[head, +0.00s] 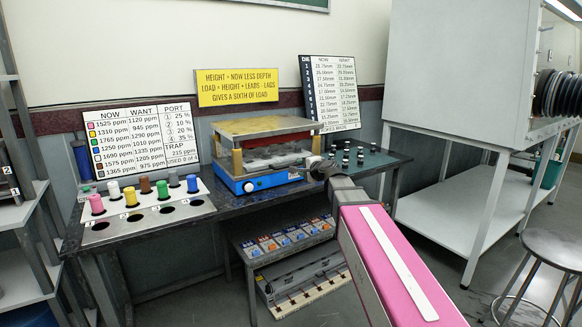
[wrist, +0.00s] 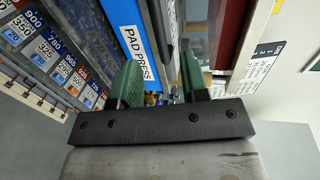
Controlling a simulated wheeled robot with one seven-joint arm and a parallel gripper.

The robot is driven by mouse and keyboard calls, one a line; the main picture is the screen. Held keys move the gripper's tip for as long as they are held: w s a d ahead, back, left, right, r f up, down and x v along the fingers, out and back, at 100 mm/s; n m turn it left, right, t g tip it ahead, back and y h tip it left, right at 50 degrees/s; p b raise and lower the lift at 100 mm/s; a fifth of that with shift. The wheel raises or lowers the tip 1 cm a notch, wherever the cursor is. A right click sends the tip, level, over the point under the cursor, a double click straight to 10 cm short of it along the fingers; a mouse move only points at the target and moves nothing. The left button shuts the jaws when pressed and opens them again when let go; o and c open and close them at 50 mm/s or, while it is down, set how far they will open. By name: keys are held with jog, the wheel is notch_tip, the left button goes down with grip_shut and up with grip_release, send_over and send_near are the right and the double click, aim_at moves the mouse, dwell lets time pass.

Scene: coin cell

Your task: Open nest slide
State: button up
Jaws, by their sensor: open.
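The blue pad press (head: 250,180) stands on the dark bench, with a metal top plate and grey parts inside its frame. I cannot tell for sure which part is the nest slide. My gripper (head: 318,172) is at the press's right front corner, seen small and dark at the end of my pink arm. In the wrist view my gripper (wrist: 160,88) has two green fingers apart, with nothing clearly held. The blue face lettered PAD PRESS (wrist: 137,45) lies just beyond the left finger. A grey vertical part (wrist: 172,35) shows between the fingers; contact cannot be told.
Small dark cylinders (head: 346,158) stand right of the press. Numbered bins (head: 290,240) sit on a shelf below. A white board (head: 142,138) and yellow sign (head: 238,87) stand behind. Floor at right is partly clear.

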aim_at(293, 165)
jog(key=x, duration=0.8)
jog(key=shift+w+a+f, duration=0.15)
jog(key=shift+w+a, duration=0.05)
jog(key=shift+w, duration=0.1)
grip_shut()
